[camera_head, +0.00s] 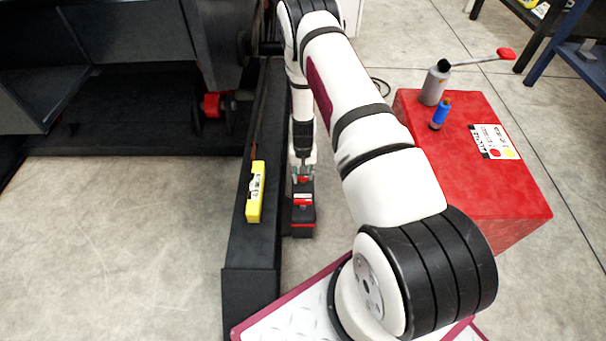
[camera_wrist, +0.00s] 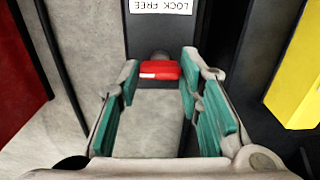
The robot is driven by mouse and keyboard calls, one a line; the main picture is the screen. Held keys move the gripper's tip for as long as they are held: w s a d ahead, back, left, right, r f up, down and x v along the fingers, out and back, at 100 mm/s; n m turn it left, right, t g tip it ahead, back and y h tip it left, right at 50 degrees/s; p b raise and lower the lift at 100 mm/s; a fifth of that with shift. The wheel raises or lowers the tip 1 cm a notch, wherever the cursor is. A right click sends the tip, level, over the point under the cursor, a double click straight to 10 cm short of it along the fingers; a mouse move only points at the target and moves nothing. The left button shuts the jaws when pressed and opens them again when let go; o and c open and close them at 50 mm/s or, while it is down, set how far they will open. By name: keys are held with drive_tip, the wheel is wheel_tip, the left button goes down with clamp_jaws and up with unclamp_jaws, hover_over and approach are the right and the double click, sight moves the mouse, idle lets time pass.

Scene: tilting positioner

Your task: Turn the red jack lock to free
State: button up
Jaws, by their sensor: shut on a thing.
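The red jack lock (camera_wrist: 160,69) is a small red handle on a dark shaft in the wrist view. It sits between the fingertips of my gripper (camera_wrist: 158,76), whose teal pads stand on either side of it. My gripper is shut on it. A white label (camera_wrist: 162,6) reading "LOCK FREE" appears upside down just beyond the lock on a dark panel. In the head view my gripper (camera_head: 303,175) points down beside the black beam, over a red and black part (camera_head: 303,215). The lock itself is hard to make out there.
A yellow block (camera_head: 255,192) lies on the black beam (camera_head: 250,240) left of my gripper. A red box (camera_head: 470,150) on the right carries a grey cylinder with a red-tipped lever (camera_head: 433,85) and a blue item (camera_head: 440,114). Bare floor lies left of the beam.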

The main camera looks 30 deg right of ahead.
sight(303, 176)
drive_tip(key=o, duration=1.2)
drive_tip(key=shift+c, duration=0.2)
wheel_tip(303, 176, up, 12)
